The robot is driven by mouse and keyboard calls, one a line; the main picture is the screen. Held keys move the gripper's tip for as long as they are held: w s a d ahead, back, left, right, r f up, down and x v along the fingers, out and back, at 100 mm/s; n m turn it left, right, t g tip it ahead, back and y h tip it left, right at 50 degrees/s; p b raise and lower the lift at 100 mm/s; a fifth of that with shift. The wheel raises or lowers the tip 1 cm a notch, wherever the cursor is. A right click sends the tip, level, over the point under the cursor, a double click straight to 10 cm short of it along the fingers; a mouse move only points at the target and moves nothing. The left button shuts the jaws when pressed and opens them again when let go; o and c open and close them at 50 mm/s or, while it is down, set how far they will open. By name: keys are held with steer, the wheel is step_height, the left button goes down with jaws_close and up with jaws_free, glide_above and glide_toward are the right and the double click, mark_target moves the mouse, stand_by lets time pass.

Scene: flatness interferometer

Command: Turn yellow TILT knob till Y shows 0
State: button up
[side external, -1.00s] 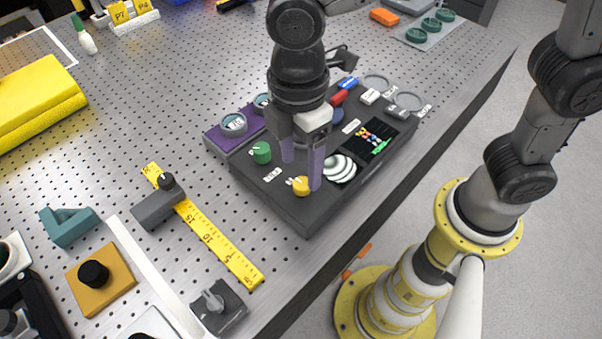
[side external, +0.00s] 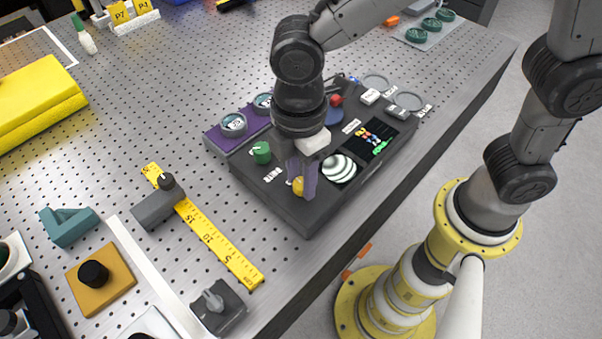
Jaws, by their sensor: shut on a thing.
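The yellow TILT knob (side external: 298,187) sits near the front corner of the dark instrument panel (side external: 305,222). My gripper (side external: 303,186) points down over it, its purple fingers shut on the knob and hiding part of it. A green knob (side external: 262,153) stands to the left and behind, clear of the fingers. A round black-and-white fringe display (side external: 340,168) lies just right of the gripper. A small screen with coloured marks (side external: 377,138) is further right; its Y reading is too small to make out.
Two round gauges, one of them the nearer dial (side external: 233,124), stand on a purple block at the panel's left. A red button (side external: 336,100) and grey rings (side external: 408,101) lie behind. A yellow ruler (side external: 215,238) lies on the perforated table to the left.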

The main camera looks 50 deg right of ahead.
mark_target(301, 180)
jaws_close()
steer(key=m, duration=0.3)
steer(key=shift+m, duration=2.1)
steer(key=shift+r, duration=0.1)
steer(key=o, duration=1)
jaws_free()
step_height(301, 180, up, 14)
steer(key=shift+w+d+f, duration=0.15)
